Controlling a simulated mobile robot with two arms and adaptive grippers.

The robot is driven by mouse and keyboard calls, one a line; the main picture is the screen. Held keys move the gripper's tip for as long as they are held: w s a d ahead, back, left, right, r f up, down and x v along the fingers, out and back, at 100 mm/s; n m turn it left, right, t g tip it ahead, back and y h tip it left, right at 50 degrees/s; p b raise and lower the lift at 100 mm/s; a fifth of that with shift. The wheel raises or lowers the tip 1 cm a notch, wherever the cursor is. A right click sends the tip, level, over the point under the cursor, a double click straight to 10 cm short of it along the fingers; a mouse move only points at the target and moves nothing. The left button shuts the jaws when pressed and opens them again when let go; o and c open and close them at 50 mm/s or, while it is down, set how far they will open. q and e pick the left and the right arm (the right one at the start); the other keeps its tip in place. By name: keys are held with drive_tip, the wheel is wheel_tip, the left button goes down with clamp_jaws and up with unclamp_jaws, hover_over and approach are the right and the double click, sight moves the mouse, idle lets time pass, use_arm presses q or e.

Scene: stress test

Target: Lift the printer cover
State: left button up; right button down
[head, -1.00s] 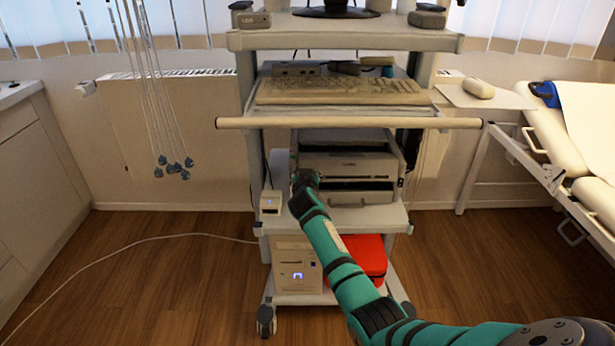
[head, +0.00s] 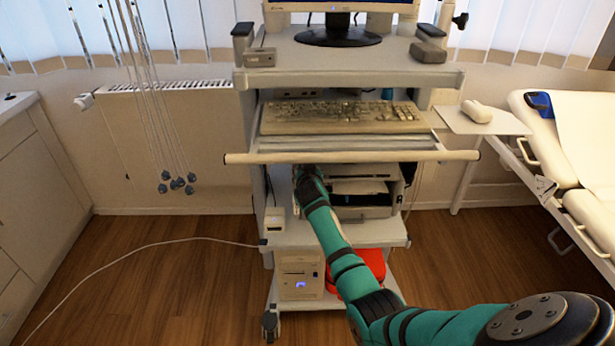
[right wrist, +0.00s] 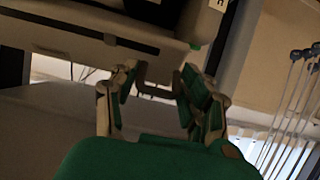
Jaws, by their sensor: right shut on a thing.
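The printer (head: 362,212) stands on the middle shelf of the cart, below the keyboard tray. Its upper part is partly hidden by the tray's front rail. A dark gap and a pale flat surface (head: 360,187) show at its upper front, so the printer cover looks raised. My right gripper (head: 305,175) is at the printer's left front edge, its fingertips mostly hidden there. In the right wrist view its fingers (right wrist: 158,80) are closed at the edge of a grey printer part (right wrist: 75,38), which I take as the cover. My left gripper is not in view.
The tray's front rail (head: 350,157) crosses just above my right forearm and the printer. A small white box (head: 274,219) stands left of the printer. A monitor base (head: 338,37) is on the top shelf.

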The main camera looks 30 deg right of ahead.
drive_tip(key=shift+w+d+r, duration=0.25)
drive_tip(key=shift+w+r, duration=0.05)
drive_tip(key=shift+r, duration=0.25)
drive_tip(key=shift+w+d+r, duration=0.2)
drive_tip(key=shift+w+r, duration=0.05)
drive_tip(key=shift+r, duration=0.25)
drive_tip(key=shift+w+d+r, duration=0.25)
drive_tip(key=shift+w+r, duration=0.05)
drive_tip(key=shift+r, duration=0.25)
drive_tip(key=c, duration=0.8)
unclamp_jaws()
drive_tip(key=shift+s, duration=0.1)
drive_tip(key=shift+f, duration=0.1)
drive_tip(key=shift+a+f, duration=0.1)
drive_tip(key=shift+s+a, duration=0.15)
drive_tip(key=shift+s, duration=0.05)
drive_tip(key=shift+v, duration=3.55)
drive_tip(key=shift+d, duration=0.2)
